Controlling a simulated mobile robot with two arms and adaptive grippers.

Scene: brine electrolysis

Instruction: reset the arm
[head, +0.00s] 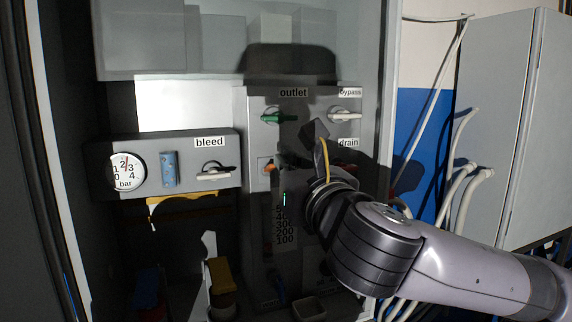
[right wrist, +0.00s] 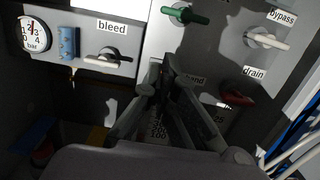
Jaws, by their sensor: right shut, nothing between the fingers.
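My right gripper (head: 292,162) is in front of the valve panel, below the outlet label and left of the drain label. It also shows in the right wrist view (right wrist: 168,65), where its dark fingers come together at the tips with nothing between them. My right arm comes in from the lower right and hides part of the panel, including most of the drain valve in the head view. My left gripper is in neither view.
The panel carries a green outlet handle (head: 278,117), a white bypass handle (head: 345,116) and a red handle (right wrist: 237,98) by the drain label. A bleed box (head: 190,165) with a pressure gauge (head: 126,172) is to the left. A grey cabinet (head: 500,120) stands right, beside white hoses.

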